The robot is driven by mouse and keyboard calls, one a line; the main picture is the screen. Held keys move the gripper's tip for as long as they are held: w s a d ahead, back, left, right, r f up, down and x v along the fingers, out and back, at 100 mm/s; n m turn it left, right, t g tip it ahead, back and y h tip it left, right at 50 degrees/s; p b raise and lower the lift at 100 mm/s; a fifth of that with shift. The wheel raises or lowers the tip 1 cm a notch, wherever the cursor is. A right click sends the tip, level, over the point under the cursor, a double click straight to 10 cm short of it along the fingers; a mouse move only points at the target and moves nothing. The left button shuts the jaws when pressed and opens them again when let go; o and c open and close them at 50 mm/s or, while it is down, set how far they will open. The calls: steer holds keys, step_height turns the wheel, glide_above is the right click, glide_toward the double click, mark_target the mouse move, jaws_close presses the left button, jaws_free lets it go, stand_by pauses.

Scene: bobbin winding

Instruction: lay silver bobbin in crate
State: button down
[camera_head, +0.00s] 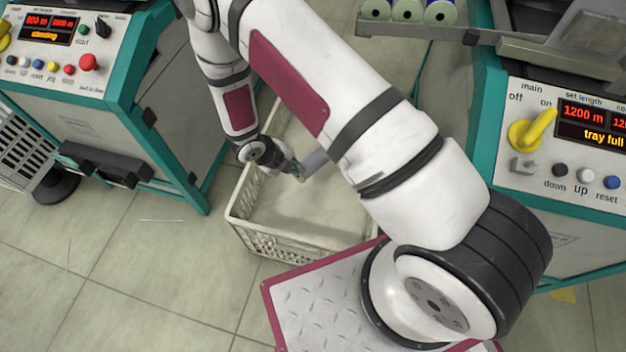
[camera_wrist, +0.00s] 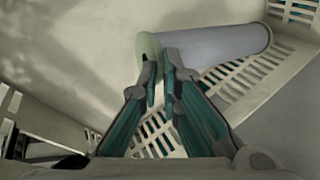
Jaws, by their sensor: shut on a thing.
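The silver bobbin (camera_wrist: 218,45) is a grey cylinder with a pale green end. My gripper (camera_wrist: 165,62) is shut on its green end in the wrist view, and the bobbin sticks out to the right. In the head view the bobbin (camera_head: 315,161) shows beside my gripper (camera_head: 297,172), partly hidden by my arm. The crate (camera_head: 290,243) is pale, with slotted walls, and stands on the floor. The bobbin is held over the crate; its height above the crate floor is hard to tell. The crate's slotted wall (camera_wrist: 262,78) shows behind the bobbin in the wrist view.
A teal-framed machine (camera_head: 120,100) stands at the left, with a dark pedal-like box (camera_head: 105,163) at its front. Another machine (camera_head: 565,180) at the right reads "tray full". Several green-ended bobbins (camera_head: 408,10) lie on a rack at the top. The tiled floor at lower left is clear.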

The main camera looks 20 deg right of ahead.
step_height(320, 180, down, 10)
steer(key=b, duration=0.5)
steer(key=shift+r, duration=0.3)
steer(key=c, duration=1.8)
jaws_free()
steer(key=p+v, duration=0.5)
steer(key=v, duration=0.7)
steer(key=shift+p, duration=0.4)
